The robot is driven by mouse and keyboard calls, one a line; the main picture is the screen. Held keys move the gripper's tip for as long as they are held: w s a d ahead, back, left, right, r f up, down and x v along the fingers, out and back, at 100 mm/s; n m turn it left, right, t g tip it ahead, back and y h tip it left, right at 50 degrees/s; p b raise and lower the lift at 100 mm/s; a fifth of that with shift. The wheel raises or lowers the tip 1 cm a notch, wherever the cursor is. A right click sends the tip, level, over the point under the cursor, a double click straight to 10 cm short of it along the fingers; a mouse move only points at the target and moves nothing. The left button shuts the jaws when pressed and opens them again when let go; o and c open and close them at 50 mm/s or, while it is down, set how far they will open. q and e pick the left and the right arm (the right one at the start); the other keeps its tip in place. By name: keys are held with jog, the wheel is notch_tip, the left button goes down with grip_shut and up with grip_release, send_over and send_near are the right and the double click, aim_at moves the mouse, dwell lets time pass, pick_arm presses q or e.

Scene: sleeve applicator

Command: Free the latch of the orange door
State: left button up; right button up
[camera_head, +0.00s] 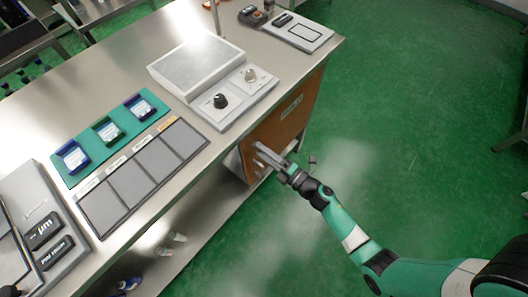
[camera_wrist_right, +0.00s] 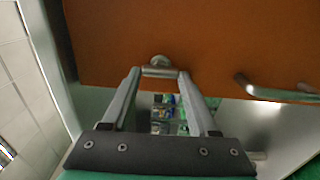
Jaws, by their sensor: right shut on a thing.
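The orange door (camera_head: 270,130) is on the end of the bench, below the worktop. It fills the upper part of the right wrist view (camera_wrist_right: 200,35). A small metal latch (camera_wrist_right: 159,62) sits near the door's lower edge in that view. My right gripper (camera_head: 262,153) is at the door, and its two fingers close on the latch from either side. The fingertips also show in the wrist view (camera_wrist_right: 159,73). A silver bar handle (camera_wrist_right: 275,93) is on the door to the right of the latch. The latch is hidden by my fingers in the head view. My left gripper is not in view.
The steel worktop (camera_head: 112,62) carries a console with two knobs (camera_head: 221,101), a green mat (camera_head: 85,178) with blue and green items, and grey panels (camera_head: 158,157). A lower shelf (camera_head: 190,238) holds small items. The green floor (camera_head: 400,120) to the right is clear.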

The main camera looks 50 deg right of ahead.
jog(key=o, duration=1.4)
jog(key=s+p, duration=0.3)
jog(key=s, duration=0.8)
jog(key=shift+s+d, duration=0.15)
jog(key=shift+s, duration=0.15)
